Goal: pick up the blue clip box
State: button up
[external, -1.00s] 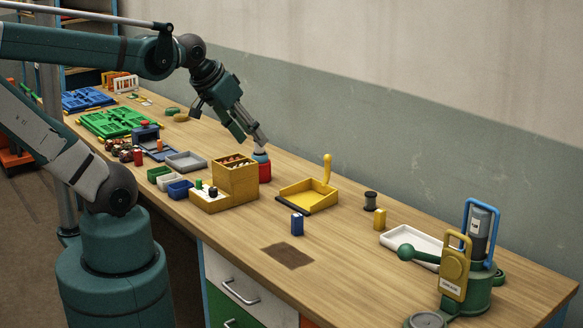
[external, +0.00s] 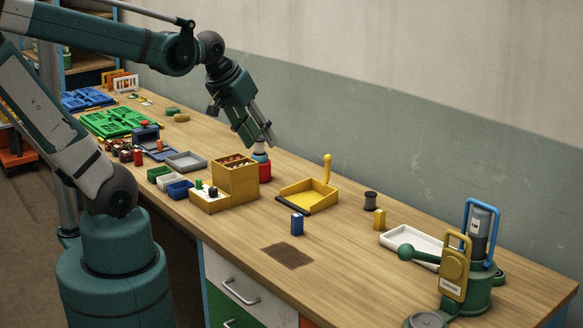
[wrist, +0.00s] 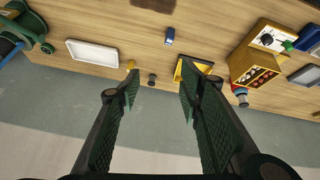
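The blue clip box (external: 297,224) stands upright on the wooden bench, in front of the yellow dustpan and behind a dark brown patch. In the wrist view the blue clip box (wrist: 169,36) is small near the top, beyond the fingertips. My gripper (external: 262,144) is above the back of the bench, near a red and blue container, left of and higher than the clip box. In the wrist view my gripper (wrist: 160,84) has its two fingers wide apart with nothing between them.
A yellow dustpan (external: 308,194), a small yellow box (external: 379,219) and a dark spool (external: 370,201) stand near the clip box. A yellow organizer (external: 234,180) and red container (external: 264,171) are left. A white tray (external: 412,241) and green press (external: 480,287) are right. Bench around the brown patch (external: 287,256) is clear.

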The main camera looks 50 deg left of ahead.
jog(key=w+a+f+n+g, duration=0.2)
jog(key=w+f+n+g, duration=0.1)
jog(key=w+f+n, duration=0.55)
jog(key=n+g+b, duration=0.2)
jog(key=n+g, duration=0.1)
jog(key=n, duration=0.2)
send_over(297, 215)
notch_tip(297, 215, down, 14)
jog(key=shift+r, duration=0.2)
jog(key=shift+a+f+n, duration=0.1)
jog(key=shift+f+n, duration=0.15)
jog(key=shift+f, duration=0.3)
jog(key=shift+f, duration=0.1)
jog(key=shift+f, duration=1.15)
jog(key=shift+f, duration=0.15)
jog(key=shift+f, duration=2.5)
jog(key=shift+c, duration=0.5)
jog(key=c, duration=0.9)
